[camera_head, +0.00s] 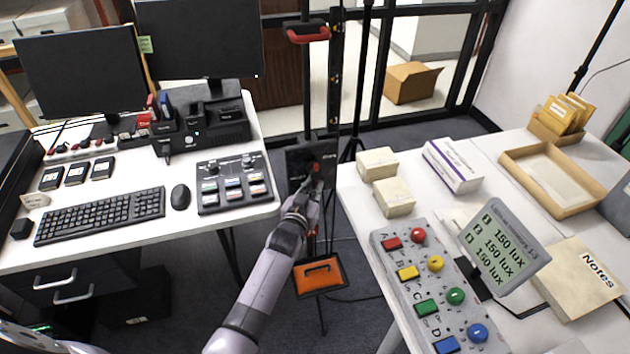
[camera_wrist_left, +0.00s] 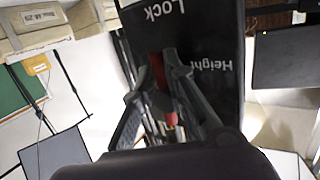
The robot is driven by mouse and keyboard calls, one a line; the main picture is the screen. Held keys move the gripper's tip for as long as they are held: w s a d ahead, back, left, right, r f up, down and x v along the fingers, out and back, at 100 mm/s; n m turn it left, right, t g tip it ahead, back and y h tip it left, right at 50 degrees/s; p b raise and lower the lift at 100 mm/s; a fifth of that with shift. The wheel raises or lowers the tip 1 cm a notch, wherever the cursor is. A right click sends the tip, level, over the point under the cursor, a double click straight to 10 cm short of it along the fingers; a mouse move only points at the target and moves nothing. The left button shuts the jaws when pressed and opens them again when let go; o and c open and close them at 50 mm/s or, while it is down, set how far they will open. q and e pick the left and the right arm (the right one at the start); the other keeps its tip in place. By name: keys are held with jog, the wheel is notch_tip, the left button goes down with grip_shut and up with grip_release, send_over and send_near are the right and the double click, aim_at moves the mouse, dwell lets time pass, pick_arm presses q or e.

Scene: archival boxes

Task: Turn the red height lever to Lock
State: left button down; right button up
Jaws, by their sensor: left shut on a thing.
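The black height panel (camera_head: 297,160) stands on a post between the two tables in the head view. In the left wrist view the panel (camera_wrist_left: 222,25) carries the words "Lock" and "Height". The red lever (camera_head: 316,168) is at the panel's face, and it also shows in the left wrist view (camera_wrist_left: 158,70) between my fingers. My left gripper (camera_head: 311,184) is at the panel; in the left wrist view the gripper (camera_wrist_left: 160,85) is shut on the red lever. The fingers hide part of the lever, and its exact setting cannot be told. My right gripper is not in view.
The left table holds a keyboard (camera_head: 100,216), a mouse (camera_head: 180,196) and a button console (camera_head: 233,182). The right table holds a grey button panel (camera_head: 398,262), a lux display (camera_head: 503,246) and small boxes (camera_head: 394,197). An orange-faced box (camera_head: 319,277) is low between the tables.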

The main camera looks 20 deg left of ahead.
pick_arm(q)
jog(key=c, duration=1.6)
grip_release()
jog(key=shift+c, duration=0.2)
jog(key=shift+s, duration=0.1)
jog(key=s+r, duration=0.2)
jog(key=s, duration=0.9)
jog(key=shift+s, duration=0.4)
